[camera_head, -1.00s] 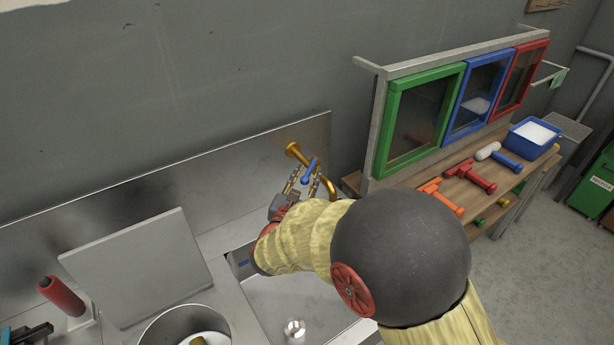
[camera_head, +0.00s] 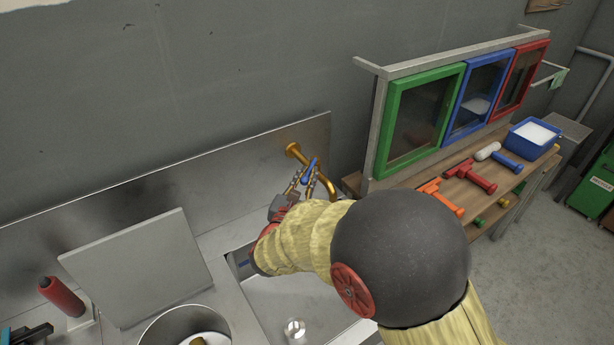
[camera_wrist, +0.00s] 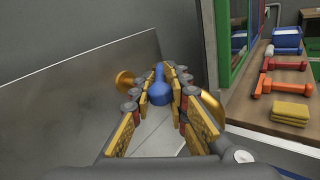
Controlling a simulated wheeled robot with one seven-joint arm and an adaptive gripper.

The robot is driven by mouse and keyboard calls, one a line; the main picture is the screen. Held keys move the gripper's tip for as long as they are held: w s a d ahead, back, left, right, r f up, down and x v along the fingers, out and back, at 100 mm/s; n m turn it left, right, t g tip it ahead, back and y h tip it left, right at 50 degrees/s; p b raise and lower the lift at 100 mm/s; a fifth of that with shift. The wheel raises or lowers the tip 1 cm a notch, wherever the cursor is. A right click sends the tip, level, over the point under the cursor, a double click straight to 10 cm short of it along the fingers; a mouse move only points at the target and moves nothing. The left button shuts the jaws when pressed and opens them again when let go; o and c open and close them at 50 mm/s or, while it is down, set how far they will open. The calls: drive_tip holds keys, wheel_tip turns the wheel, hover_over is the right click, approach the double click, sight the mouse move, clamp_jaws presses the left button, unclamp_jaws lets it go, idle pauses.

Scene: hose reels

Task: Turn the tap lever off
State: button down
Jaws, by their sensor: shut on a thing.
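The blue tap lever (camera_head: 309,170) sits on the brass tap (camera_head: 295,152), which comes out of the metal backsplash above the sink. In the wrist view the lever (camera_wrist: 160,91) stands between the two fingers, and parts of the brass tap (camera_wrist: 125,79) show at either side. My gripper (camera_head: 308,182) is at the tap with its fingers around the lever; it also shows in the wrist view (camera_wrist: 162,75), shut on the lever. My forearm hides part of the sink and of the spout.
The sink basin (camera_head: 290,295) lies below my arm. A grey board (camera_head: 140,265), a metal pot (camera_head: 180,325) and a red-handled tool (camera_head: 62,296) are at left. At right, a wooden shelf (camera_head: 465,195) carries several coloured tools under framed windows.

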drive_tip(key=shift+w+a+m+g+h+p, duration=0.35)
drive_tip(key=shift+a+m+g+h+p, duration=0.4)
drive_tip(key=shift+h, duration=0.5)
drive_tip(key=shift+w+a+m+g+h+p, duration=0.35)
drive_tip(key=shift+m+g+h, duration=0.35)
drive_tip(key=shift+m+h, duration=0.5)
drive_tip(key=shift+w+a+m+g+h+p, duration=0.3)
drive_tip(key=shift+a+m+g+h+p, duration=0.35)
drive_tip(key=shift+h, duration=0.7)
drive_tip(key=c, duration=1.9)
unclamp_jaws()
drive_tip(key=v, duration=1.2)
drive_tip(key=shift+r, duration=0.1)
